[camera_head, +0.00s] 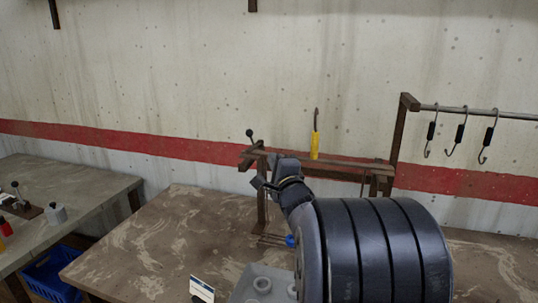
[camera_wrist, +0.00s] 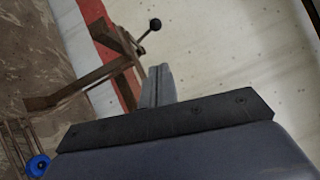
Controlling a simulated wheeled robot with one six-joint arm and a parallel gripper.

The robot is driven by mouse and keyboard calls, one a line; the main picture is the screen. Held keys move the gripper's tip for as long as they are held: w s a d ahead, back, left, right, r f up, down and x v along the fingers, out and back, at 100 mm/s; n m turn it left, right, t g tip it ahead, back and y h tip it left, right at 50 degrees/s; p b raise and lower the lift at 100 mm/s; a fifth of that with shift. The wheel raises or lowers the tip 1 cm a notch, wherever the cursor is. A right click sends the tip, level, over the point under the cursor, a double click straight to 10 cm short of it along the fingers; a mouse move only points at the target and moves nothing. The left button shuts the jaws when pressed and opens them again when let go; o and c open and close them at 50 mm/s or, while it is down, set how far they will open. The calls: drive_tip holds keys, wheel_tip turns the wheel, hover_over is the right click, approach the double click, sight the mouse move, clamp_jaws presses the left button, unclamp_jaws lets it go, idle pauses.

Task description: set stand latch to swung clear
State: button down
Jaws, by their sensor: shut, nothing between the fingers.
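The brown stand (camera_head: 262,205) stands on the brown table, with a beam running to the right behind my arm. At its left top end is a small lever with a black ball knob (camera_head: 250,133), which I take to be the stand latch. It stands up, tilted to the left. In the wrist view the knob (camera_wrist: 155,24) and the stand (camera_wrist: 100,72) show beyond my fingers. My gripper (camera_head: 260,183) is shut and empty, close in front of the stand's left post and below the knob. The wrist view shows its closed fingers (camera_wrist: 158,82) apart from the knob.
A yellow-handled tool (camera_head: 315,145) stands upright at the beam. Dark hooks (camera_head: 460,132) hang from a metal rail (camera_head: 500,114) at right. A grey block (camera_head: 262,283) and a small card (camera_head: 202,288) are in front. The brown table's left part (camera_head: 150,245) is clear.

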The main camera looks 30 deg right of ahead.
drive_tip(key=d+n+y+p, duration=0.3)
drive_tip(key=d+y, duration=0.2)
drive_tip(key=d, duration=0.1)
drive_tip(key=shift+w+d+f+t+p, duration=0.15)
drive_tip(key=shift+d+t+p, duration=0.15)
drive_tip(key=w+a+r+p, duration=0.2)
drive_tip(key=w+a, duration=0.1)
drive_tip(key=w, duration=0.9)
drive_tip(key=shift+w+p, duration=0.3)
drive_tip(key=shift+a, duration=0.15)
